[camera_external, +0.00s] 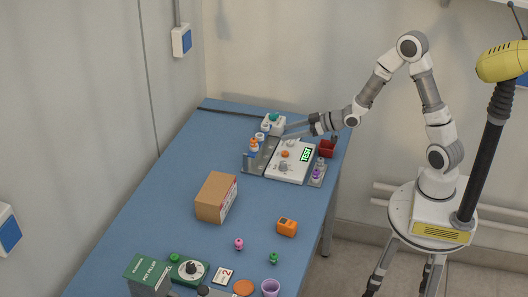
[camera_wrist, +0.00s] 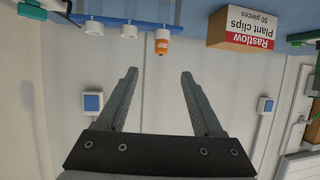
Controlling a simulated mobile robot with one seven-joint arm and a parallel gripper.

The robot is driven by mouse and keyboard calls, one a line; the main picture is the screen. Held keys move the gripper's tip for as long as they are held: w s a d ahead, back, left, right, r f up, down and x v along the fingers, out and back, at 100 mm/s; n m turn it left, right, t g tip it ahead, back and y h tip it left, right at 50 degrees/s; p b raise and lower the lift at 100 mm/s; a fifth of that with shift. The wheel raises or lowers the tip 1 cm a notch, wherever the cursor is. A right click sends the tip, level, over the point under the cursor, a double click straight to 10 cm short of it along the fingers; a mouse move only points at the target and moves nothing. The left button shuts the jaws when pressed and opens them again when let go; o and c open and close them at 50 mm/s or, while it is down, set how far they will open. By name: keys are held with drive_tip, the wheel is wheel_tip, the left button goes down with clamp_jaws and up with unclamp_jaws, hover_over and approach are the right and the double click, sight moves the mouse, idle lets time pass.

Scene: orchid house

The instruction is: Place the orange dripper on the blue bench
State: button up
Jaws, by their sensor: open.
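The orange dripper (camera_external: 253,145) appears to be the small orange-and-white piece in the left rack beside the white TEST unit. In the wrist view, which is upside down, an orange-and-white dripper (camera_wrist: 162,43) stands in a row with white ones. My gripper (camera_external: 284,132) is over the far part of the TEST unit, to the right of the dripper. In the wrist view my gripper (camera_wrist: 159,85) is open, with nothing between its fingers and the dripper beyond its tips. The blue bench (camera_external: 165,203) has bare surface to the left and front.
The white TEST unit (camera_external: 301,172) has an orange knob on top. A rack with purple and grey pieces (camera_external: 317,173) and a red bin (camera_external: 327,148) stand at its right.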

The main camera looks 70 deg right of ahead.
drive_tip(key=w+d+r+m+g+h+p, duration=0.1)
drive_tip(key=w+d+m+g+h+p, duration=0.15)
drive_tip(key=w, duration=0.35)
drive_tip(key=w+d+r+m+g+h+p, duration=0.1)
drive_tip(key=w+d+r+m+g+p, duration=0.1)
drive_tip(key=w+m+g, duration=0.25)
drive_tip(key=a+r+m+g+p, duration=0.3)
drive_tip(key=a+r+m+g, duration=0.15)
drive_tip(key=a+r, duration=0.5)
hover_over(254, 139)
drive_tip(key=shift+n+g, duration=0.25)
drive_tip(key=shift+n, duration=0.2)
drive_tip(key=f, duration=0.7)
drive_tip(key=s+f, duration=0.1)
drive_tip(key=f, duration=0.2)
drive_tip(key=shift+a+f, duration=0.25)
drive_tip(key=shift+a, duration=0.1)
drive_tip(key=shift+w+d+f+p, duration=0.1)
drive_tip(key=shift+w+f+p, duration=0.05)
drive_tip(key=shift+f, duration=0.8)
drive_tip(key=shift+w+d+f+p, duration=0.1)
drive_tip(key=shift+w+f+p, duration=0.1)
drive_tip(key=shift+f, duration=0.8)
drive_tip(key=shift+w+d+f+p, duration=0.1)
drive_tip(key=shift+w+f, duration=0.05)
drive_tip(key=shift+f, duration=0.8)
drive_tip(key=shift+c, duration=0.3)
clamp_jaws()
